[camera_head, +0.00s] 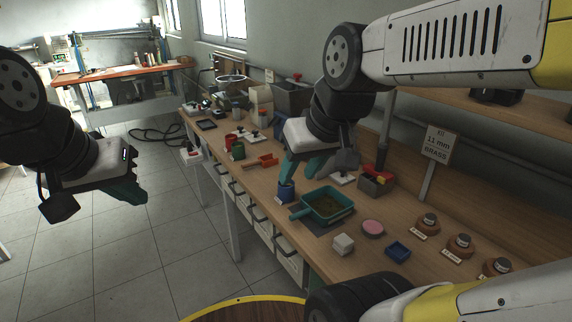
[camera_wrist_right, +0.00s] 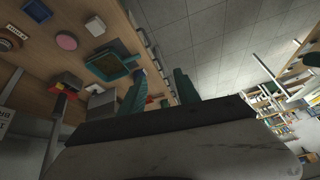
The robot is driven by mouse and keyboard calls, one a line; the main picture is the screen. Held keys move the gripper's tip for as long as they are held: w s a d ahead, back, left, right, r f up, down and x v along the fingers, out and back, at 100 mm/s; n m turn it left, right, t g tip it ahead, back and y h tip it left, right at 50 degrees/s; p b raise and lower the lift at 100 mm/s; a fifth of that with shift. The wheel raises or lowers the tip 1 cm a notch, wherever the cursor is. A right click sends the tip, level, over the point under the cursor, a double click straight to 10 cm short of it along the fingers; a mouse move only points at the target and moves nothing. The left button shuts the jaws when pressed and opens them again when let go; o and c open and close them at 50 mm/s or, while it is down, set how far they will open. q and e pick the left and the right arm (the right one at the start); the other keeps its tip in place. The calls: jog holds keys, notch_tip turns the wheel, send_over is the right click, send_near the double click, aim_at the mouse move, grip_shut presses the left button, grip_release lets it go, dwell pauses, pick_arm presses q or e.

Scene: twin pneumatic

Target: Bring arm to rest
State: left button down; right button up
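My left gripper (camera_head: 132,192) hangs over the open floor at the left, clear of the bench. Its teal fingers overlap from this side, so their gap is hidden; I see nothing held. My right gripper (camera_head: 298,175) is above the workbench (camera_head: 262,205), over the blue cup (camera_head: 286,191) and near the green tray (camera_head: 326,205). In the right wrist view its two teal fingers (camera_wrist_right: 158,82) stand apart with nothing between them. That view also shows the tray (camera_wrist_right: 110,66) beyond the fingers.
A white block (camera_head: 343,244), pink disc (camera_head: 373,228), blue dish (camera_head: 397,251) and several brown round bases (camera_head: 428,223) lie along the bench. A sign (camera_head: 437,146) reads 11 mm brass. Red and green cups (camera_head: 237,150) stand farther back. The floor (camera_head: 150,250) at left is clear.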

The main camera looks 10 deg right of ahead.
jog(key=shift+s+a+r+m+t, duration=0.2)
jog(key=shift+s+r+m+t, duration=0.1)
jog(key=shift+s+m, duration=0.35)
jog(key=shift+w, duration=0.1)
dwell(0.8)
